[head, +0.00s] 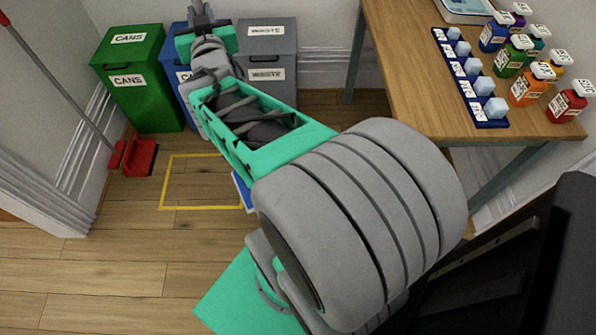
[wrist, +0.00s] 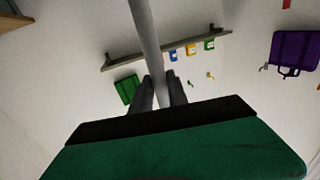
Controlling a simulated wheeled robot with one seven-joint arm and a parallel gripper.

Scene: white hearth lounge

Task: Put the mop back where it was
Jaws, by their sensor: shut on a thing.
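My gripper (wrist: 161,82) is shut on a pale grey pole, the mop's handle (wrist: 146,35), which runs up out of the top of the wrist view. In the head view my arm reaches away toward the bins, and its end is near the top edge; the mop's handle cannot be made out there. A yellow outlined rectangle (head: 163,188) is marked on the wooden floor in front of the bins. A small blue piece (head: 243,192) shows at its right side, mostly hidden by my arm; I cannot tell whether it is the mop's head. The mop's lower end is not clearly visible.
A green cans bin (head: 137,85), a blue bin (head: 181,83) and a grey waste bin (head: 270,75) stand by the wall. A red dustpan (head: 142,157) and a long-handled red tool (head: 117,154) are at left. A wooden table (head: 405,65) with paint bottles is at right.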

